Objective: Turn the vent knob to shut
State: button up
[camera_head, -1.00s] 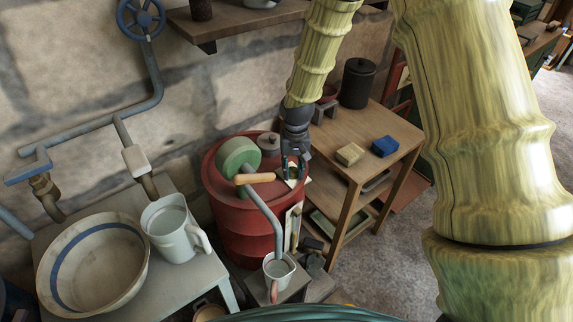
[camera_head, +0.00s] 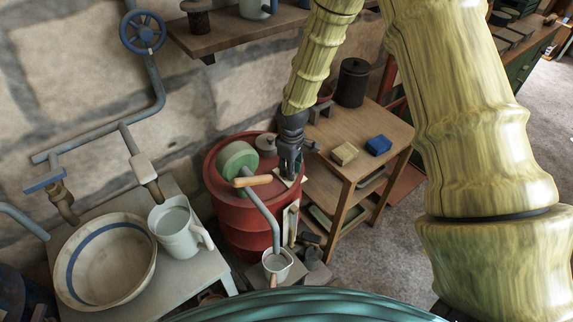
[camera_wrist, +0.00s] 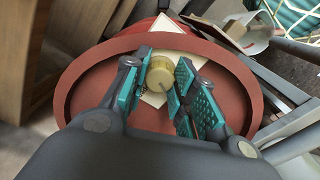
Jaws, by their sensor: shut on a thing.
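A brass-yellow vent knob (camera_wrist: 159,73) with a dark line on its face sits on top of the red drum (camera_head: 246,215). A pale diamond-shaped plate (camera_wrist: 148,98) lies under the knob. My gripper (camera_wrist: 161,80) points down at the drum top, its teal pads closed on opposite sides of the knob. In the head view my gripper (camera_head: 288,174) stands at the right part of the drum top and hides the knob.
A pump with a green disc (camera_head: 237,158), wooden handle (camera_head: 254,180) and bent pipe (camera_head: 263,217) stands close left of my gripper. A wooden table (camera_head: 325,158) with yellow (camera_head: 344,153) and blue (camera_head: 379,145) blocks is on the right. A pitcher (camera_head: 178,228) stands left.

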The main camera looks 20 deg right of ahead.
jog(key=n+p, duration=0.1)
jog(key=n, duration=0.3)
jog(key=shift+s+n+p, duration=0.1)
jog(key=shift+n+p, duration=0.2)
jog(key=shift+p, duration=0.05)
jog(key=shift+s+f, duration=0.1)
jog(key=shift+f, duration=0.05)
jog(key=o, duration=1)
jog(key=shift+o, duration=0.2)
jog(key=shift+a, duration=0.1)
jog(key=shift+w+r, duration=0.25)
jog(key=shift+r, duration=0.3)
notch_tip(320, 180, up, 11)
jog(key=shift+s+r, duration=0.15)
jog(key=shift+s, duration=0.1)
